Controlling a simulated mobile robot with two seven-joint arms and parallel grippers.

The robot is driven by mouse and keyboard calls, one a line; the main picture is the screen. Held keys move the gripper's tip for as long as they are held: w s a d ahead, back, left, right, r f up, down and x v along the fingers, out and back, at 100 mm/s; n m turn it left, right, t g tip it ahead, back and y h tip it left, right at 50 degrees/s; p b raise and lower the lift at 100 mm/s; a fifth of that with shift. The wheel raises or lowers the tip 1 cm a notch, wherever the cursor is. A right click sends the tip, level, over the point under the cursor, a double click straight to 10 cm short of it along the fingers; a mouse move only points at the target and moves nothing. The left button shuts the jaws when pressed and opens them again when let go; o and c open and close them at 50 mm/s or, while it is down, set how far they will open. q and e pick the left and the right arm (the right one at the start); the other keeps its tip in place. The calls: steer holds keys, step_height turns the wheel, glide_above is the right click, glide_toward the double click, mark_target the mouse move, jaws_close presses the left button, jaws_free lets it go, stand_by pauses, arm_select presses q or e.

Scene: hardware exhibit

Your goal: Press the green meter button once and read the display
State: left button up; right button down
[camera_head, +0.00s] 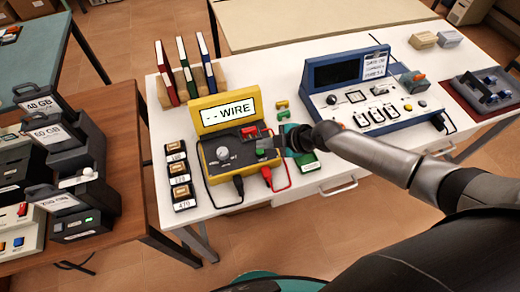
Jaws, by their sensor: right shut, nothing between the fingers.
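The yellow meter (207,158) stands on the white table, with a dial, red and black sockets and leads on its dark face. Its raised display (228,113) reads "- - WIRE". A green button (261,152) shows at the right side of the meter's face, close to my gripper. My right gripper (284,141) is shut and empty at the meter's right edge. Its fingertips are small and partly hidden, so I cannot tell whether they touch the button. My left gripper is not in view.
A blue instrument (318,101) stands to the right on the white table (230,207). Books (184,65) stand behind the meter. Labelled blocks (181,180) lie to its left. A green-and-white item (304,163) lies under my gripper. Drives (60,150) stand on the brown table.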

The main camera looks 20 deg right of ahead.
mark_target(264, 154)
stand_by(0.8)
steer(key=shift+f+b, duration=0.45)
steer(key=shift+b, duration=0.15)
steer(key=shift+f+b, duration=0.5)
steer(key=shift+b, duration=0.1)
stand_by(0.5)
stand_by(0.3)
steer(key=shift+r+p, duration=0.7)
steer(key=shift+r, duration=0.2)
steer(key=shift+r, duration=0.1)
step_height(264, 154, up, 5)
steer(key=p, duration=0.4)
